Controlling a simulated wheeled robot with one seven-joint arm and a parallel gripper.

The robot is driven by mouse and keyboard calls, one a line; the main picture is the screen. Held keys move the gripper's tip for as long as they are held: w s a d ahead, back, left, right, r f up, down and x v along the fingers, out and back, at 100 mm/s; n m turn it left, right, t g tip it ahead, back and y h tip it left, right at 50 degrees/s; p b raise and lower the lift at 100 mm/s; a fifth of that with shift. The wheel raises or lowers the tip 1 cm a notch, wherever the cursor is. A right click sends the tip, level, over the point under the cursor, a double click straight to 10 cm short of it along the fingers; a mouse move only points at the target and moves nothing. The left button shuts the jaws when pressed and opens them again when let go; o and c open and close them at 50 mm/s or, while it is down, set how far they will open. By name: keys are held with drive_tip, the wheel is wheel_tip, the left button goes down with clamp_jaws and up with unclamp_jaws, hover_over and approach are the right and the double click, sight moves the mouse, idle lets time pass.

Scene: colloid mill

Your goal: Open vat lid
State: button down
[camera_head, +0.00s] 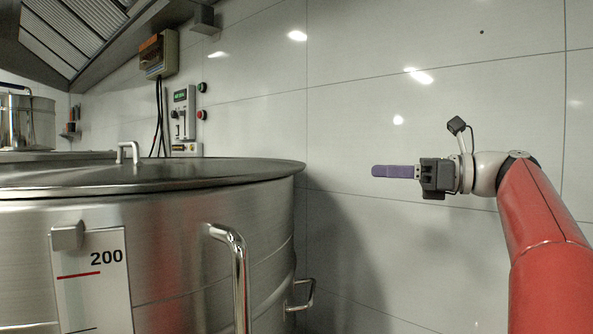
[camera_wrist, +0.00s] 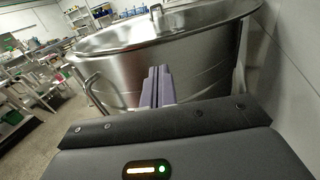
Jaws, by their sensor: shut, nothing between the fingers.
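The vat (camera_head: 180,250) is a large steel drum at the left in the head view, marked 200 on its front. Its flat steel lid (camera_head: 215,173) lies shut on top, with a small upright handle (camera_head: 128,152) on it. The wrist view also shows the vat (camera_wrist: 200,60), its lid (camera_wrist: 190,22) and the lid handle (camera_wrist: 156,12) ahead. My gripper (camera_head: 376,171) is shut and empty, with its purple fingers pointing left toward the vat. It is to the right of the lid's rim, apart from it, at about the lid's height in the picture.
A curved side handle (camera_head: 235,270) and a lower handle (camera_head: 302,295) stick out from the vat. A control box (camera_head: 184,112) hangs on the tiled wall behind. A pot (camera_head: 27,120) stands far left. Shelves and benches (camera_wrist: 35,85) show left in the wrist view.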

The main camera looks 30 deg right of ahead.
sight(295, 168)
drive_tip(key=b+x, duration=0.1)
drive_tip(key=x, duration=1.3)
drive_tip(key=shift+a, duration=0.3)
drive_tip(key=shift+w, duration=0.1)
